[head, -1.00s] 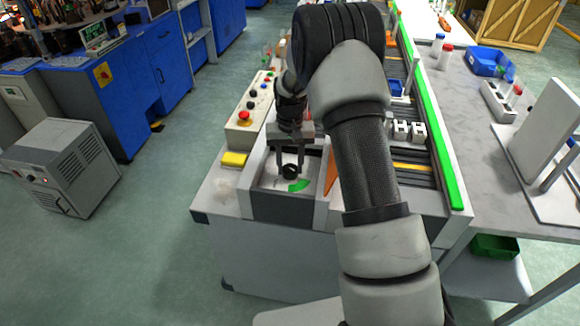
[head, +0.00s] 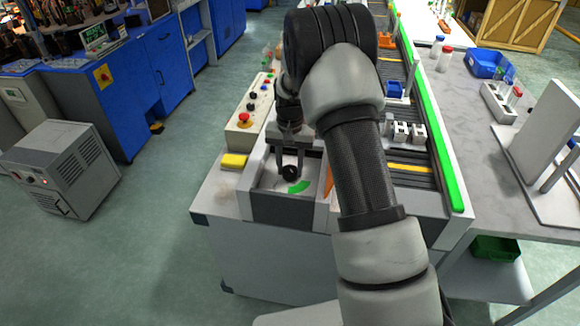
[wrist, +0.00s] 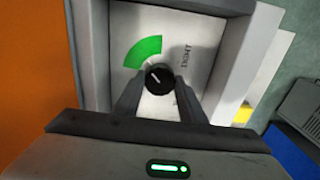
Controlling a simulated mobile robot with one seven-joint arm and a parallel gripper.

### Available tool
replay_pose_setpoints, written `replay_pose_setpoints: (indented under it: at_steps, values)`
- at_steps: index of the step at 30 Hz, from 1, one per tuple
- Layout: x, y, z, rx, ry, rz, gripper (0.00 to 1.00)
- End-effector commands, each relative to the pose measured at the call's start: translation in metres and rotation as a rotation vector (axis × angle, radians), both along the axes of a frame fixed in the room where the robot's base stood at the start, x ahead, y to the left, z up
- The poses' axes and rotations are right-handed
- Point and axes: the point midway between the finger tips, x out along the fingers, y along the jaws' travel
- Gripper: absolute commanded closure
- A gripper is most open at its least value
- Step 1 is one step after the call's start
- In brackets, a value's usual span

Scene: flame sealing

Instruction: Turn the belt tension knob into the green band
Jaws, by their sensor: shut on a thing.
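The black belt tension knob (head: 290,172) sits on a pale dial plate in a recess at the near end of the conveyor. The green band (head: 298,187) is an arc printed on that plate, just beside the knob. In the wrist view the knob (wrist: 158,79) has a white pointer line, and the green band (wrist: 144,51) lies above and left of it. The line points to the upper left, seemingly near the band's edge; I cannot tell exactly. My gripper (wrist: 158,82) comes down over the plate, its two fingers shut on the knob's sides.
A control box with a red button (head: 244,118) and a yellow block (head: 234,160) stand left of the recess. An orange part (head: 328,181) is close on the right. Grey walls edge the recess.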

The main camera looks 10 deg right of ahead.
Motion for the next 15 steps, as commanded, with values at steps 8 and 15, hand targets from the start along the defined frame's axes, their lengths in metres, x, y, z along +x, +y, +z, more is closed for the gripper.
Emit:
replay_pose_setpoints:
  at_steps: [8, 15]
  values:
    - [0.0003, 0.0001, 0.0004, 0.000, -0.001, 0.001, 0.44]
    - [0.0004, 0.0001, 0.0044, 0.000, -0.001, 0.001, 0.44]
